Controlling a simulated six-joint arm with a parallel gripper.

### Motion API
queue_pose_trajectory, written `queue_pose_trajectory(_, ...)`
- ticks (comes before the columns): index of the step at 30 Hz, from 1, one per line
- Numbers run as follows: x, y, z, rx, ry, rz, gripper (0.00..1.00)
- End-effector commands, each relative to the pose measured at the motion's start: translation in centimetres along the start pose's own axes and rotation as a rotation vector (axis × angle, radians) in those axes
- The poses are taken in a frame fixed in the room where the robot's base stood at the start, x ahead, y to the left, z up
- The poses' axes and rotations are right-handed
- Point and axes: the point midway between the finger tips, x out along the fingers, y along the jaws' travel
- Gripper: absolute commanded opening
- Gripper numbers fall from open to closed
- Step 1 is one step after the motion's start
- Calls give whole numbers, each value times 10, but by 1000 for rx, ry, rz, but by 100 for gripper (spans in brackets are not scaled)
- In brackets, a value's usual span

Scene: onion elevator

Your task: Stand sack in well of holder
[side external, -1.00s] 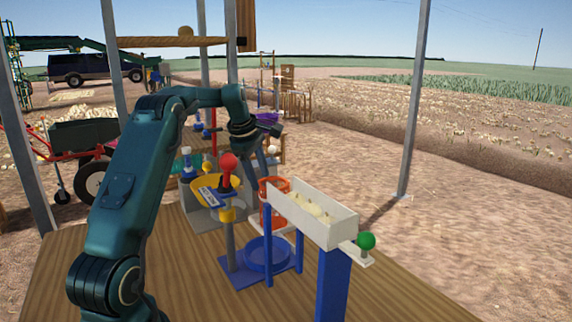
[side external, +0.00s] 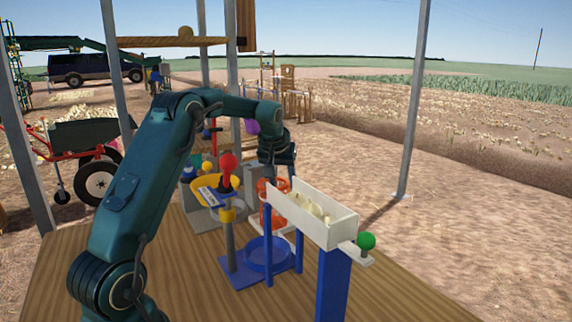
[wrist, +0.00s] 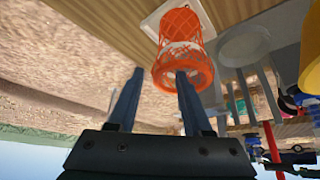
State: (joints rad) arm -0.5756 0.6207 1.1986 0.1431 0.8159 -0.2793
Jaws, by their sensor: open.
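The sack (side external: 272,212) is an orange mesh tube with an open rim. It stands behind the blue posts in the side view, partly hidden by the white trough. In the wrist view the sack (wrist: 182,50) rests on a white plate. A blue base with a round, rimmed well (side external: 266,256) looks like the holder; it is empty and in front of the sack. My gripper (wrist: 160,75) is open, its fingers pointing at the sack's rim. The right finger overlaps the rim in the wrist view; whether it touches cannot be told. In the side view the trough hides the fingertips.
A white trough (side external: 330,232) with pale onions and a green knob (side external: 366,241) stands on a blue post close by. A grey fixture (wrist: 245,45) with a round recess is beside the sack.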

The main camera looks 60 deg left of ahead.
Motion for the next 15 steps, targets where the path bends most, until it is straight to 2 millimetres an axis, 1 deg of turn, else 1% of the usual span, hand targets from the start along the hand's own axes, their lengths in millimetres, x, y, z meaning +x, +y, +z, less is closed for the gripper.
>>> queue_pose_trajectory(5,12,0,0,-1,-2,-1,50)
queue_pose_trajectory(12,46,0,1,-1,-3,0,50)
queue_pose_trajectory(15,58,0,1,-1,-3,0,50)
